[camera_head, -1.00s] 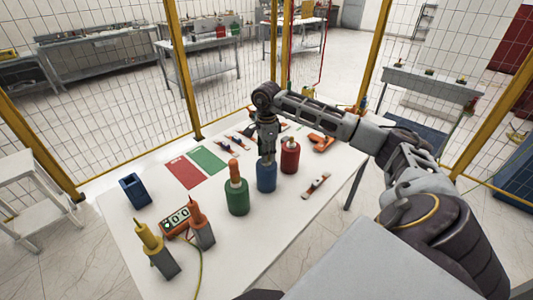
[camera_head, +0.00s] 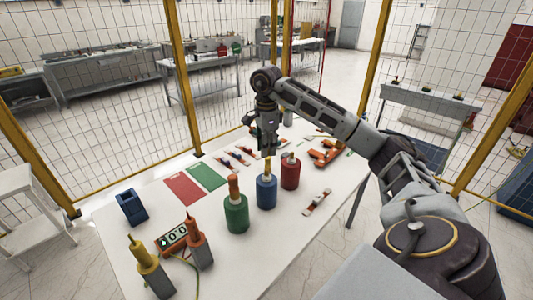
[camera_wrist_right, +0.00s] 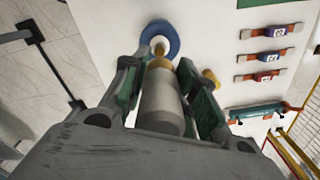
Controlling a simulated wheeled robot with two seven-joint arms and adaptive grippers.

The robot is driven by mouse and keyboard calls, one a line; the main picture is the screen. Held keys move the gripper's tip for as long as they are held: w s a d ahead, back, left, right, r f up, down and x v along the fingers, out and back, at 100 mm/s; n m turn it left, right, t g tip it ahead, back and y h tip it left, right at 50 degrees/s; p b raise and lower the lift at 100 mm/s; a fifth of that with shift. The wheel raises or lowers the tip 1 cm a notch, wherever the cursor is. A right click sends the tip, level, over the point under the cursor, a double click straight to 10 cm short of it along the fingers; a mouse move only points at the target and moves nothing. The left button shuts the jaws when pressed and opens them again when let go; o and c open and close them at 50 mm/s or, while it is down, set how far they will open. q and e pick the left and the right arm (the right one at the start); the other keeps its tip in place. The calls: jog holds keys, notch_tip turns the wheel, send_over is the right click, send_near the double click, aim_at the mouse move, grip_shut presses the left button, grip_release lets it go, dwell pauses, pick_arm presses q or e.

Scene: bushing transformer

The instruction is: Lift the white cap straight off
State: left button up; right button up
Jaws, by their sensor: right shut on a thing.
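My right gripper (camera_head: 268,150) is above the blue bushing (camera_head: 266,191), pointing down. In the right wrist view its fingers (camera_wrist_right: 170,90) are shut on the white cap (camera_wrist_right: 162,103), a pale cylinder. Past the cap, a tan stem shows over the blue bushing (camera_wrist_right: 173,40). In the head view the bushing stands upright on the table with its yellowish stem (camera_head: 267,170) bare below the fingers. The cap is mostly hidden by the fingers there. My left gripper is not in view.
A green bushing (camera_head: 236,214) and a red bushing (camera_head: 290,172) stand close on either side. The meter (camera_head: 173,238), probes and blue holder (camera_head: 131,206) are at the left. Red (camera_head: 184,189) and green (camera_head: 208,175) mats lie behind. Yellow-framed mesh fencing surrounds the table.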

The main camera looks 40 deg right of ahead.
jog(key=shift+r, duration=0.3)
dwell(0.5)
jog(key=shift+r+p, duration=2.9)
jog(key=shift+r, duration=0.5)
